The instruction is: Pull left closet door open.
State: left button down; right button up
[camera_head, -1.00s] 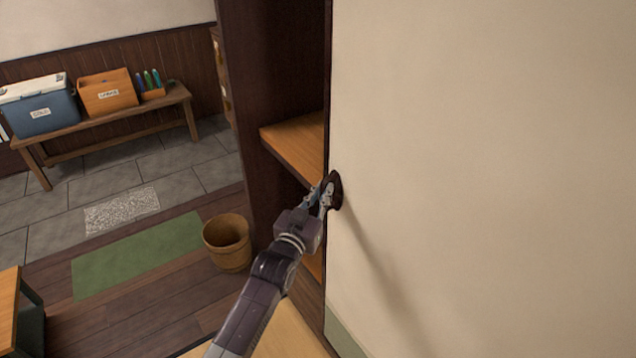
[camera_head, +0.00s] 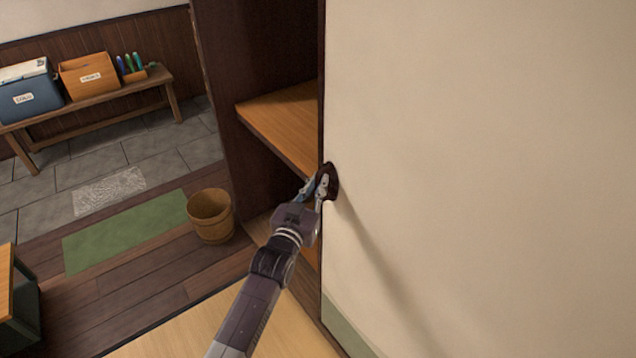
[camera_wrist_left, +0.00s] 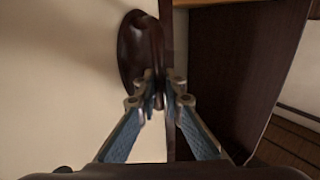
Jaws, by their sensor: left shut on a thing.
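The left closet door (camera_head: 470,170) is a large cream panel with a dark edge, filling the right of the head view. It stands partly open, with the closet's inside showing to its left. Its dark brown handle (camera_head: 333,182) sits near the door's left edge. My left gripper (camera_head: 322,184) is at this handle, its fingers closed on it. In the left wrist view the two fingers pinch a ridge of the handle (camera_wrist_left: 135,50), next to the door edge. My right gripper is not in view.
A wooden shelf (camera_head: 285,122) spans the open closet. A wooden bucket (camera_head: 211,216) stands on the floor left of the closet. A bench (camera_head: 100,105) with a blue cooler (camera_head: 28,97) and a wooden box (camera_head: 90,76) is at the back left. The green mat (camera_head: 125,232) is clear.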

pick_arm(q)
jog(key=c, duration=2.3)
grip_release()
jog(key=v, duration=1.2)
